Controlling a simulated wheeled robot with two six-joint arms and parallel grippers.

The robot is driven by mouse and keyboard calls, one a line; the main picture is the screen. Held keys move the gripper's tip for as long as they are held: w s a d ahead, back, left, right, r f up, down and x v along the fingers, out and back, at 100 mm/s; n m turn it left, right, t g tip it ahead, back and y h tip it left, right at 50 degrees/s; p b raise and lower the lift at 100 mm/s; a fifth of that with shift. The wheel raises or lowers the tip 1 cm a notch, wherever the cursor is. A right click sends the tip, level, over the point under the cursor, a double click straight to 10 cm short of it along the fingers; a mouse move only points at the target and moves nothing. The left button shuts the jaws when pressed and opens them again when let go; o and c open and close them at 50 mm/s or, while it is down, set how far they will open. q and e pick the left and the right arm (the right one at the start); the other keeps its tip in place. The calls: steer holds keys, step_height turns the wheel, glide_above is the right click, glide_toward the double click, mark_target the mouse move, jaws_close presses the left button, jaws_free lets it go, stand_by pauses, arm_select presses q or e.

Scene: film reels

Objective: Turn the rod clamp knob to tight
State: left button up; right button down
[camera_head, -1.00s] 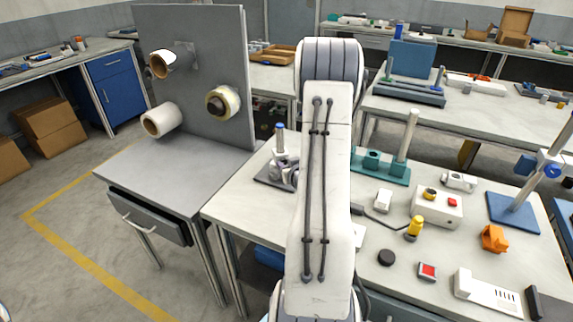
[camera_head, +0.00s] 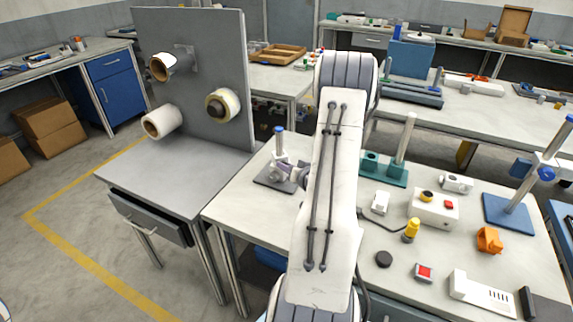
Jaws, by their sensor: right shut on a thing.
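A small rod stand with a dark base (camera_head: 270,181), an upright metal rod (camera_head: 279,143) and a blue cap stands near the left edge of the workbench. My right gripper (camera_head: 285,169) is at the clamp low on this rod and is shut on the clamp knob. The knob is mostly hidden by the fingers, so its setting cannot be read. My right arm's white link covers the bench just right of the stand. My left gripper is not in view.
A teal fixture (camera_head: 386,167) with a post stands right of my arm. A control box (camera_head: 433,208), a yellow-topped piece (camera_head: 411,230) and an orange part (camera_head: 489,240) lie further right. A panel (camera_head: 205,60) with rolls stands at left.

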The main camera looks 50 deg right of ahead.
steer(key=shift+d+m+t+y+p, duration=0.1)
steer(key=shift+m+t+y+p, duration=0.2)
steer(key=shift+m, duration=0.3)
steer(key=c, duration=0.6)
jaws_free()
steer(key=shift+s, duration=0.1)
steer(key=v, duration=1)
steer(key=shift+s+b, duration=0.2)
steer(key=shift+b, duration=0.15)
